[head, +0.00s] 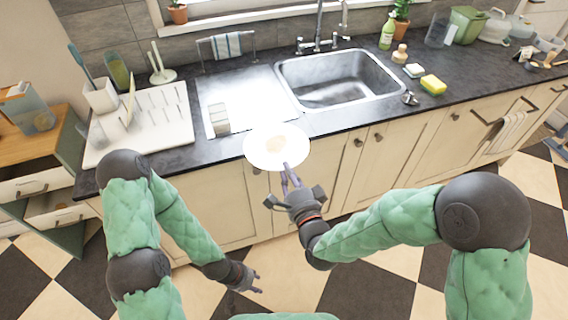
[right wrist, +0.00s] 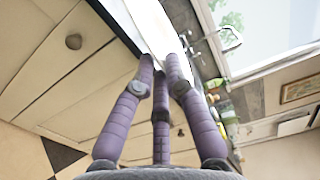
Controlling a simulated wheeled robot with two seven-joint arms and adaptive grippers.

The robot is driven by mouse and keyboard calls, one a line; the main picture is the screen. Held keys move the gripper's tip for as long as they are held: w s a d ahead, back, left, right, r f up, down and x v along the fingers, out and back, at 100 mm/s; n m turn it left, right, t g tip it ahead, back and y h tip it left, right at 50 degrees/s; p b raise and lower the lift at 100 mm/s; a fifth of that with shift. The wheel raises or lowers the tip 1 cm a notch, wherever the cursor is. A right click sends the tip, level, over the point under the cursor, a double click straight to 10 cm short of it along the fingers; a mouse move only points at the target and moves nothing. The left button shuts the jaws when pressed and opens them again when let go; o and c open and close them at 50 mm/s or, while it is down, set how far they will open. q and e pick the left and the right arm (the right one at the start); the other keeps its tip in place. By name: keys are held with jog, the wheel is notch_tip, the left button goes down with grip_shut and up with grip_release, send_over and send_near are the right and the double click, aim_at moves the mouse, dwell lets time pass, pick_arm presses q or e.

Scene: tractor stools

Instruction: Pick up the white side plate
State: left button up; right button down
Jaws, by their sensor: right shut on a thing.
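My right gripper (head: 288,172) is shut on the plate's near rim. In the right wrist view, the purple fingers (right wrist: 161,78) close on the white plate (right wrist: 152,26), and most of the plate is cut off or hidden. My left gripper (head: 257,281) hangs low in front of the cabinets, empty, with its fingers apart.
A white drying rack (head: 150,128) stands on the counter at the left, holding utensils. The sink (head: 340,78) is behind and right of the plate. A yellow sponge (head: 433,84) and a green bottle (head: 388,36) stand further right. The floor below is clear.

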jog(key=s, duration=0.1)
jog(key=s+d+r, duration=0.1)
jog(key=s, duration=0.1)
jog(key=s+p, duration=0.1)
jog(key=shift+s+d+r, duration=0.2)
jog(key=shift+r, duration=0.2)
